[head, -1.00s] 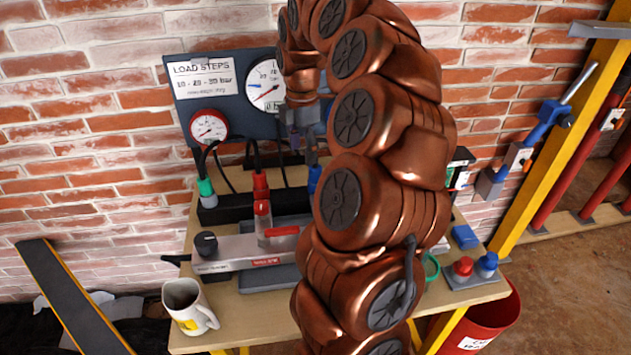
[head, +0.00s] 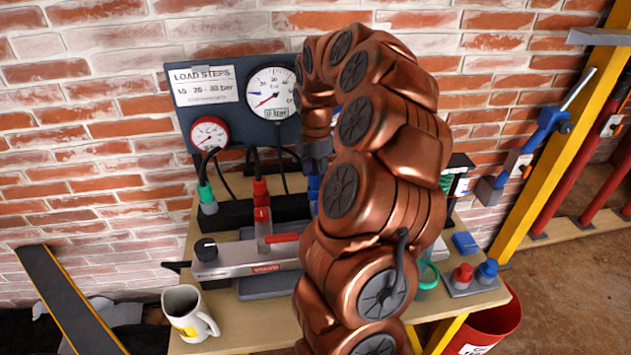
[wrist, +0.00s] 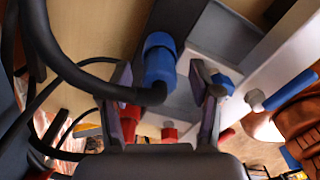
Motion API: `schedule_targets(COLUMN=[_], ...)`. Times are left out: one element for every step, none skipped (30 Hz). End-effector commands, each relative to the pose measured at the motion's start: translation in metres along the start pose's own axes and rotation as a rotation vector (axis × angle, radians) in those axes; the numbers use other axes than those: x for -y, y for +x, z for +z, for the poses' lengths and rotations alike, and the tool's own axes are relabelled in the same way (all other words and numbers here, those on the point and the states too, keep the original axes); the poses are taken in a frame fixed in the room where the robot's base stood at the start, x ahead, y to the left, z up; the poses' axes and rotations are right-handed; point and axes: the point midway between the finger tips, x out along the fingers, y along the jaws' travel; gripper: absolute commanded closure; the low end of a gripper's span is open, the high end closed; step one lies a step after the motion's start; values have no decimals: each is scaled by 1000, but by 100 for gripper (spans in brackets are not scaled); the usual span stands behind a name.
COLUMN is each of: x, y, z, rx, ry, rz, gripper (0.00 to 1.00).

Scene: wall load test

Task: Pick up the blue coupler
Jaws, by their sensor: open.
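The blue coupler (wrist: 160,62) sits on the end of a black hose in the wrist view, between and ahead of my two fingers. In the head view the blue coupler (head: 313,188) stands in the dark holder at the back of the bench, partly hidden by my arm. My gripper (wrist: 162,82) is open, with one finger on each side of the coupler and hose. I see a gap on each side; I cannot tell if either finger touches. In the head view my gripper (head: 317,155) is just above the coupler, mostly dark and partly covered by my arm.
A red coupler (head: 261,192) and a green one (head: 206,195) stand left of it with hoses. A gauge panel (head: 240,140) rises behind. A grey pump (head: 245,262) lies in front. A mug (head: 185,312) stands front left. Red and blue caps (head: 487,271) sit right.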

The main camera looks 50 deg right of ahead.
Motion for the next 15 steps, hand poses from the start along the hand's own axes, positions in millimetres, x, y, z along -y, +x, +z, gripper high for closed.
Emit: schedule_targets(x=[1,1,1,1,1,0,0,0,0,0,0,0,0,0,0], y=[7,10,13,14,15,16,16,15,15,15,15,15,15,15,15], z=[0,-1,-1,-1,-1,-1,-1,-1,-1,0,-1,-1,-1,-1,-1], rx=[-2,-2,-2,-2,-2,-2,-1,-1,-1,-1,-1,-1,-1,-1,-1], ry=[-1,-1,-1,-1,-1,0,0,0,0,0,0,0,0,0,0], rz=[-4,-3,-2,-1,-1,0,0,1,1,1,1,1,1,1,1], gripper=[37,37,37,37,37,37,37,37,37,37,38,42,45,48,53])
